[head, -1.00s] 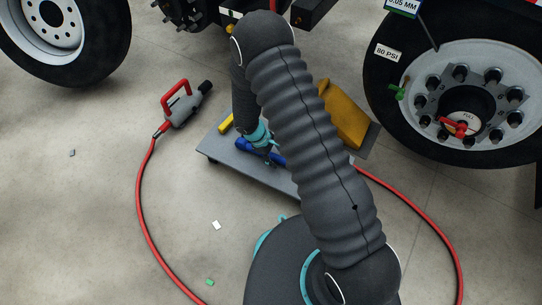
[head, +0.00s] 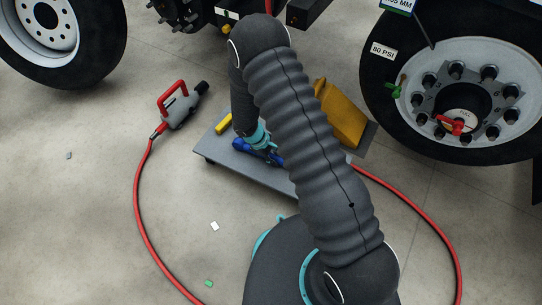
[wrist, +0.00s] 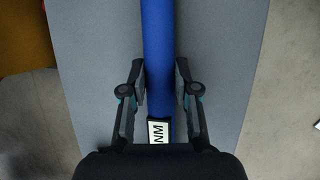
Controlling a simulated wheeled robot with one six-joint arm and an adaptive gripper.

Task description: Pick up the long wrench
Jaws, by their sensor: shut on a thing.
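The long wrench is a blue bar with a label reading "NM" (wrist: 158,60); in the wrist view it runs up the middle between my fingers. My gripper (wrist: 160,88) is shut on the blue bar, with one finger pad on each side of it. In the head view the blue wrench (head: 240,145) lies low over the grey cart top (head: 220,160), and my arm hides much of it. I cannot tell whether it is clear of the surface.
A grey tool with a red handle (head: 180,108) and red hose (head: 140,205) lies on the floor at left. A large wheel (head: 465,95) stands at right.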

